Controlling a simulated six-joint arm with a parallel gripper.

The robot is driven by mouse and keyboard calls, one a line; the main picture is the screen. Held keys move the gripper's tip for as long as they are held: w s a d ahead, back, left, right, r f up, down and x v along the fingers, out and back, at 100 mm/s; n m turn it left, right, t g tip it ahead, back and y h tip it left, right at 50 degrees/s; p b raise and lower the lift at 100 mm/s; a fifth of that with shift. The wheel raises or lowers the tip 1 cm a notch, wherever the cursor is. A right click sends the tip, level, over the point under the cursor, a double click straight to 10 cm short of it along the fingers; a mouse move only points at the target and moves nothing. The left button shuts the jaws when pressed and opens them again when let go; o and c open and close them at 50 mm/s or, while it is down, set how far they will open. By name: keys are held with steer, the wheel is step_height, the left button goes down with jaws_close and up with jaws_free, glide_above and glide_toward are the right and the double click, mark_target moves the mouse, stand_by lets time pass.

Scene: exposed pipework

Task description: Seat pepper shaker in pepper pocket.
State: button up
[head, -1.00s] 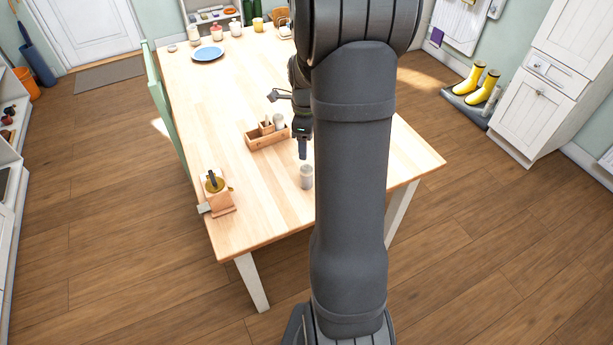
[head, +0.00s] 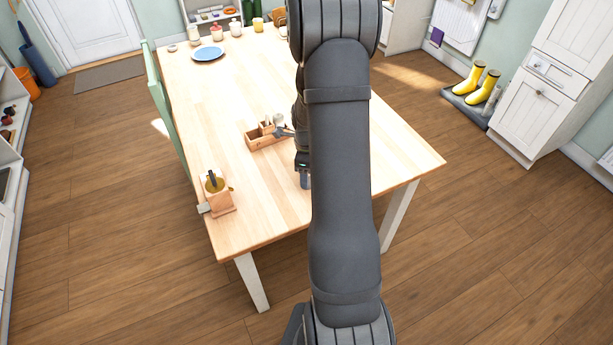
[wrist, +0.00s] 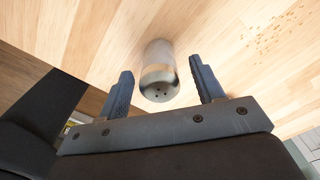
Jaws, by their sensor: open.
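The shaker (wrist: 159,72), a pale grey cylinder with a holed metal cap, stands on the table in the wrist view. My gripper (wrist: 161,68) is open, with one finger on each side of the shaker and visible gaps between. In the head view my gripper (head: 304,181) is low over the table, partly behind my arm, and the shaker is hidden there. The wooden caddy (head: 262,143) stands to the left and farther back, with a whitish item (head: 278,119) in it. The pepper pocket inside it cannot be made out clearly.
A blue plate (head: 208,53) and several jars are at the far end. The tabletop (head: 215,105) left of the caddy is clear.

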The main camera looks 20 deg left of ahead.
steer(key=c, duration=1.1)
steer(key=shift+r, duration=0.15)
